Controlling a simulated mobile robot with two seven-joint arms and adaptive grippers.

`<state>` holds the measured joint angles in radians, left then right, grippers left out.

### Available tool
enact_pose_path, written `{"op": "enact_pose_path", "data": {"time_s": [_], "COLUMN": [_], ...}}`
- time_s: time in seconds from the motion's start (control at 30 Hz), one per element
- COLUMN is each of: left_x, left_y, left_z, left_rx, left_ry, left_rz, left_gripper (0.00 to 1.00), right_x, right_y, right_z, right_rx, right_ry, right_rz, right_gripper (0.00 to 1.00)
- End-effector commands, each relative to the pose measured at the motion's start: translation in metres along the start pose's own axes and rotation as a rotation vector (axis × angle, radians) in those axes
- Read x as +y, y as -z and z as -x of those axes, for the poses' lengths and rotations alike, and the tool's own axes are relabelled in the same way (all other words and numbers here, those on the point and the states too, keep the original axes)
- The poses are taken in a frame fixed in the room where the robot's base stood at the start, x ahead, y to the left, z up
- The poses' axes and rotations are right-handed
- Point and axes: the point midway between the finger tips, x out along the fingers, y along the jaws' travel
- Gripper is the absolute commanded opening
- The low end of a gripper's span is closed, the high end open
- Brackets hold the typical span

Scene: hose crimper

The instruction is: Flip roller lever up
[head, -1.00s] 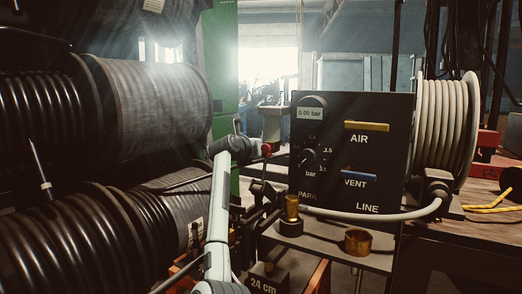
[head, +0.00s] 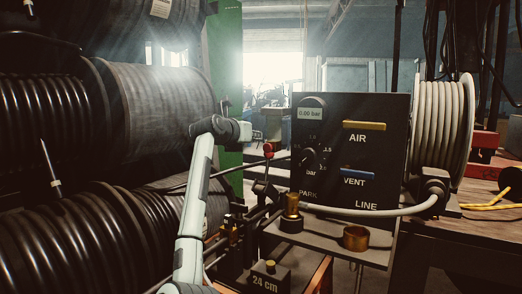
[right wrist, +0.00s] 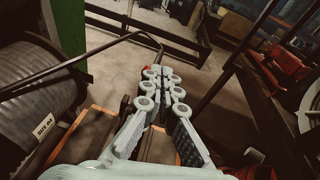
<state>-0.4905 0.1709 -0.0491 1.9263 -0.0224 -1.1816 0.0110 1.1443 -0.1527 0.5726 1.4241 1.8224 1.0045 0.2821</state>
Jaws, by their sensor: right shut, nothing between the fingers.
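A lever with a red ball knob (head: 268,148) stands left of the black control panel (head: 335,190), on a thin dark stalk that points up. My right gripper (head: 260,134) is just above and slightly left of the knob in the head view. Its fingers are shut with nothing between them. In the right wrist view my right gripper (right wrist: 160,72) has its fingers together, and a bit of the red knob (right wrist: 146,71) shows beside the left fingertip, mostly hidden. I cannot tell whether they touch. My left gripper is not in view.
Large hose reels (head: 150,110) fill the left side. A brass fitting (head: 292,205) and a brass ring (head: 356,238) are on the shelf before the panel. A block marked 24 cm (head: 268,278) is below. A grey hose reel (head: 443,125) stands right.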

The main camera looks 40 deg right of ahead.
Motion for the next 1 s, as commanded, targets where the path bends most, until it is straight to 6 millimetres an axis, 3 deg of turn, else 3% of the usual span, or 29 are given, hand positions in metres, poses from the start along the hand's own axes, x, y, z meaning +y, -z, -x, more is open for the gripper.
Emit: {"op": "enact_pose_path", "data": {"time_s": [0.1,0.3,1.0], "left_x": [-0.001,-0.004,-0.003], "left_y": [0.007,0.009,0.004], "left_z": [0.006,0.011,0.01], "left_rx": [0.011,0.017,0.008], "left_ry": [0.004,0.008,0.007], "left_rz": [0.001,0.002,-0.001], "left_gripper": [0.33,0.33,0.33], "right_x": [-0.002,-0.004,-0.004], "right_y": [-0.013,-0.021,-0.022], "right_z": [0.015,0.025,0.026], "right_rx": [-0.001,0.0,-0.001], "right_ry": [-0.002,0.001,0.0], "right_rz": [-0.004,-0.001,0.0], "right_gripper": [0.0,0.0,0.0]}}
